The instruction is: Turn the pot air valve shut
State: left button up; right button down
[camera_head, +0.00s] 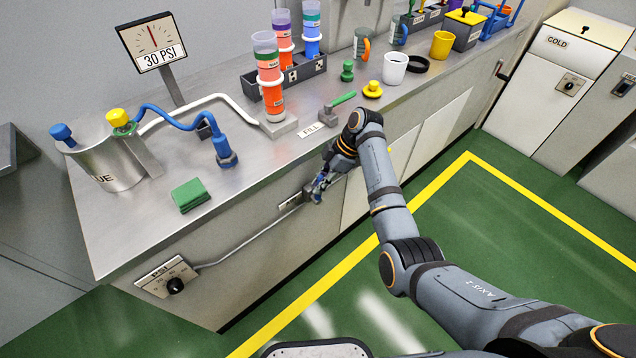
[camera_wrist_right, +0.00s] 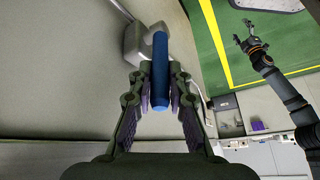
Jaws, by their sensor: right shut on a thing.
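The air valve is a small grey body on the counter's front face, with a thin pipe (camera_head: 240,246) leading to it. In the right wrist view the valve body (camera_wrist_right: 136,42) carries a straight blue lever handle (camera_wrist_right: 160,75). My right gripper (camera_head: 321,186) is at the valve in the head view, its fingers shut around the blue handle. The wrist view shows the handle between both fingers (camera_wrist_right: 160,92). In the head view the gripper partly hides the valve. My left gripper (camera_wrist_right: 243,32) shows small in the wrist view, apparently open and empty over the green floor.
A PSI panel with a black knob (camera_head: 175,286) is at the pipe's other end. The gauge (camera_head: 153,45) reads 30 PSI. The steel pot (camera_head: 108,166), green sponge (camera_head: 190,195) and orange-filled cylinder (camera_head: 270,88) stand on the counter. The floor in front is clear.

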jog(key=shift+w+d+f, duration=0.15)
jog(key=shift+w+d, duration=0.1)
jog(key=shift+d, duration=0.1)
pick_arm(q)
notch_tip(320, 180, down, 5)
jog(key=b, duration=0.5)
jog(key=w+r+b, duration=0.1)
jog(key=w+b, duration=0.3)
jog(key=w, duration=0.6)
jog(key=shift+w+d+r, duration=0.2)
jog(key=shift+w+r, duration=0.1)
jog(key=shift+r, duration=0.05)
pick_arm(e)
jog(key=g+y, duration=0.1)
jog(key=w+d+g+y, duration=0.1)
jog(key=y, duration=0.1)
jog(key=d+f+g+y, duration=0.1)
jog(key=shift+w+d+m+y, duration=0.15)
jog(key=shift+w+m+y, duration=0.15)
jog(key=shift+w, duration=0.05)
jog(key=c, duration=1.3)
grip_release()
jog(key=shift+v, duration=3.7)
